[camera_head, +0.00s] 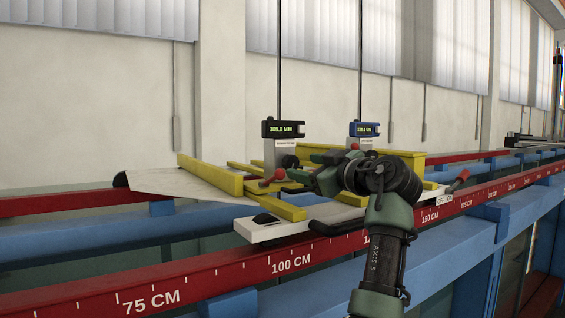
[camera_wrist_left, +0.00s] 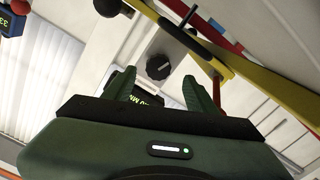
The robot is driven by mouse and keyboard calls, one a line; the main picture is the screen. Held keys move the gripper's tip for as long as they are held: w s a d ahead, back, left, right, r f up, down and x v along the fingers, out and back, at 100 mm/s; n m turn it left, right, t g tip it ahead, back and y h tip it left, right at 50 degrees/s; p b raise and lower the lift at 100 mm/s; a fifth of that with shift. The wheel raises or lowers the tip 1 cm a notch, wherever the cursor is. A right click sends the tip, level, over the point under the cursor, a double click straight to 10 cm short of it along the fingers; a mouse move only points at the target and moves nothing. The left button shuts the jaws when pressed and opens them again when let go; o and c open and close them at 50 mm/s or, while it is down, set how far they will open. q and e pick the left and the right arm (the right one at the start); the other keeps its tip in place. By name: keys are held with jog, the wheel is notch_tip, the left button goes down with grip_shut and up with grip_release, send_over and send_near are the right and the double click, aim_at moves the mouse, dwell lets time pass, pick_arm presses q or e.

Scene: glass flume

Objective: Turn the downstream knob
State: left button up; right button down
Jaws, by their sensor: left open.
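A black gauge (camera_head: 283,129) with a lit green readout stands on a pale post, with a small dark round knob (camera_head: 289,161) below the readout. The knob also shows in the left wrist view (camera_wrist_left: 158,66), on a pale plate. A second, blue gauge (camera_head: 364,129) stands to the right; its own knob is hidden behind my arm. The gauge labels are too small to read. My left gripper (camera_head: 303,168) is open, its fingers pointing toward the black gauge's knob. In the wrist view the knob appears between the fingertips (camera_wrist_left: 160,76), apparently beyond them, with no visible contact.
A yellow frame (camera_head: 213,174) and a white plate (camera_head: 265,231) surround the gauge posts. A red-tipped lever (camera_head: 277,175) lies close to the gripper. Red rails (camera_head: 230,268) with a centimetre scale and blue beams run along the flume.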

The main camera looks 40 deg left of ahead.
aim_at(293, 161)
pick_arm(q)
jog(key=shift+w+a+r+p, duration=0.4)
jog(key=shift+a+r+p, duration=0.35)
jog(key=shift+p, duration=0.45)
jog(key=a, duration=0.2)
jog(key=w+a+p, duration=0.1)
jog(key=shift+f, duration=0.4)
jog(key=shift+w+a+f, duration=0.2)
jog(key=shift+w+a, duration=0.1)
jog(key=shift+a, duration=0.35)
jog(key=shift+d, duration=0.3)
jog(key=shift+s+d+r, duration=0.1)
jog(key=shift+c, duration=0.7)
grip_shut()
pick_arm(e)
jog(key=r, duration=0.1)
jog(key=d+r, duration=0.1)
jog(key=s+r, duration=0.1)
jog(key=shift+d+r, duration=0.2)
jog(key=shift+r, duration=0.2)
jog(key=shift+d, duration=0.15)
pick_arm(q)
jog(key=shift+r+m, duration=0.1)
jog(key=shift+m, duration=0.3)
